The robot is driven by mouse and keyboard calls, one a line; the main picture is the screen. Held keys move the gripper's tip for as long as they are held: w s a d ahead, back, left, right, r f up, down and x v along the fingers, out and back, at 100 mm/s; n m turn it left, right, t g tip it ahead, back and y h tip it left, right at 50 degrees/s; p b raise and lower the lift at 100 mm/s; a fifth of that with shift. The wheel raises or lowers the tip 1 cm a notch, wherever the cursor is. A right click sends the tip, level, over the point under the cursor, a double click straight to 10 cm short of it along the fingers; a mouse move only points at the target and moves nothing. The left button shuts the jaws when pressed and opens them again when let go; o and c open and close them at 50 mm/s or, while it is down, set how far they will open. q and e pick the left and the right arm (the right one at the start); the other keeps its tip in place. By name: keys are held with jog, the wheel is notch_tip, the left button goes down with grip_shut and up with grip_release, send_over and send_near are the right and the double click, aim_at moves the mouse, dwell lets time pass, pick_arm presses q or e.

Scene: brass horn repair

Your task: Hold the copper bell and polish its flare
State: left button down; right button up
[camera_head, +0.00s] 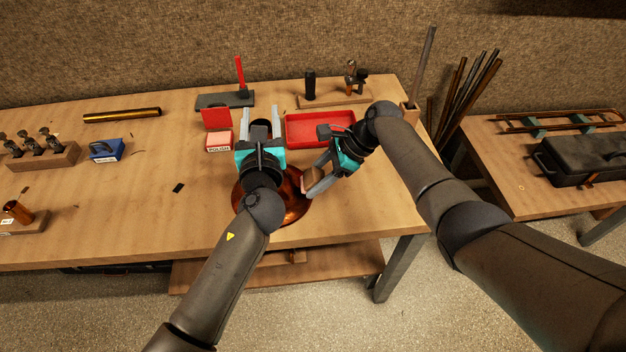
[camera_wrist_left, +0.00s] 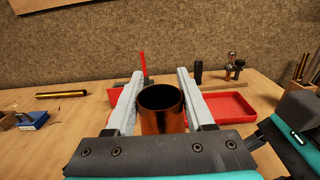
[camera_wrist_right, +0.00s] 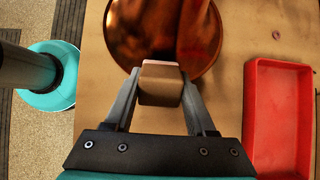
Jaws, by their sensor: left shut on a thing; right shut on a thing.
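The copper bell (camera_head: 292,203) stands flare down near the table's front edge, its narrow tube upward. The tube (camera_wrist_left: 163,118) sits between the fingers of my left gripper (camera_wrist_left: 160,90), which is shut on it. In the head view my left gripper (camera_head: 260,120) and arm hide much of the bell. My right gripper (camera_wrist_right: 160,88) is shut on a small tan block (camera_wrist_right: 160,84) with a pinkish edge. The block is at the right side of the flare (camera_wrist_right: 165,30); it seems to touch it, but the contact is hard to tell.
A red tray (camera_head: 320,141) and a polish box (camera_head: 218,141) lie behind the bell. A red-handled tool (camera_head: 240,75) stands on a dark plate.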

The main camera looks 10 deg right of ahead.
pick_arm(q)
jog(key=shift+f, duration=0.1)
pick_arm(e)
jog(key=shift+v, duration=2.25)
pick_arm(q)
jog(key=shift+c, duration=1)
grip_release()
jog(key=s, duration=1.2)
